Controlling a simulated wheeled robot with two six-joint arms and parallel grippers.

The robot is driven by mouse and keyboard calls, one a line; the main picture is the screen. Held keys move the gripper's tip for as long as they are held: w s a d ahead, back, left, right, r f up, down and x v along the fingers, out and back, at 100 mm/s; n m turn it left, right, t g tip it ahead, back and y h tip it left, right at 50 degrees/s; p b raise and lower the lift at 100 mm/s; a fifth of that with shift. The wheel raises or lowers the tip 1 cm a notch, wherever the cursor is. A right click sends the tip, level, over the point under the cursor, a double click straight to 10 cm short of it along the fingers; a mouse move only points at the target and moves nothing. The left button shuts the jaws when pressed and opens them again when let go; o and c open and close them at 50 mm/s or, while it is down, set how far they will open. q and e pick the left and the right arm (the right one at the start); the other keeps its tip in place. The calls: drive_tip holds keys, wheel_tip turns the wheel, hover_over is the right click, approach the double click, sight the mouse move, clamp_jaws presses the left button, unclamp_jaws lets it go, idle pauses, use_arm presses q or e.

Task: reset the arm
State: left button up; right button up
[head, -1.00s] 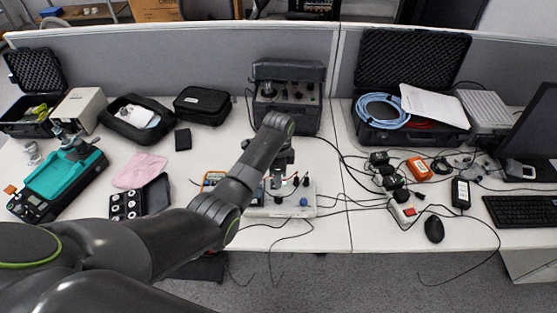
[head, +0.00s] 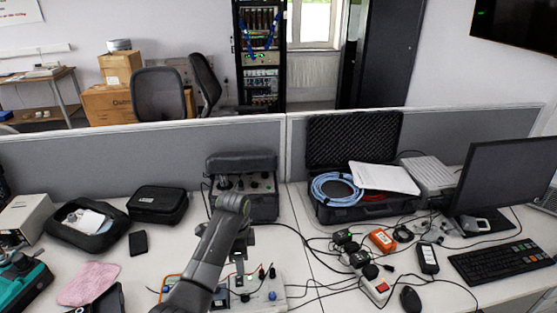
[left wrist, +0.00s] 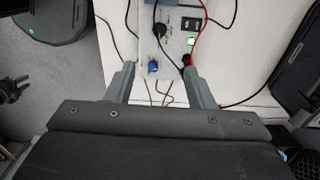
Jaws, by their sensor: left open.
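My left arm comes in from the bottom of the head view and reaches over the desk. Its gripper shows at the end of the arm in the head view (head: 240,268), partly hidden by the arm itself. In the left wrist view the two fingers of my left gripper (left wrist: 158,85) stand wide apart with nothing between them. They point toward a white control box (left wrist: 165,45) with a blue knob, a dark knob and red and black leads. The same box (head: 268,296) lies below the gripper in the head view. My right gripper is not in view.
A dark instrument case (head: 262,207) stands behind the box. An open black case (head: 345,212) with blue cable is to its right. Cables, an orange device (head: 382,240), a mouse (head: 410,299) and a keyboard (head: 500,262) crowd the right side. A pink cloth (head: 88,284) lies left.

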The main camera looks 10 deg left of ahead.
use_arm(q)
drive_tip(key=s+a+f+n+t, duration=0.1)
drive_tip(key=s+a+f+n, duration=0.3)
drive_tip(key=s, duration=0.4)
drive_tip(key=s+a+f+n+t, duration=0.1)
drive_tip(key=s+a+f+n, duration=0.3)
drive_tip(key=s, duration=0.4)
drive_tip(key=s+a+r+n+t+y, duration=0.1)
drive_tip(key=s+a+r+n, duration=0.15)
drive_tip(key=s, duration=0.45)
drive_tip(key=s+a+r+n, duration=0.1)
drive_tip(key=s+r+n, duration=0.15)
drive_tip(key=s, duration=0.45)
drive_tip(key=s+a+r+n+t+y, duration=0.1)
drive_tip(key=s+r+n, duration=0.15)
drive_tip(key=s, duration=0.45)
wheel_tip(320, 180, down, 30)
drive_tip(key=a+g+b, duration=0.2)
drive_tip(key=b, duration=0.2)
drive_tip(key=s+d+f+h+b, duration=0.1)
drive_tip(key=s+f+b, duration=0.3)
drive_tip(key=s+f, duration=1.1)
wheel_tip(320, 180, down, 4)
drive_tip(key=shift+d+r+g, duration=0.1)
drive_tip(key=shift+d+g, duration=0.15)
drive_tip(key=shift+g, duration=0.15)
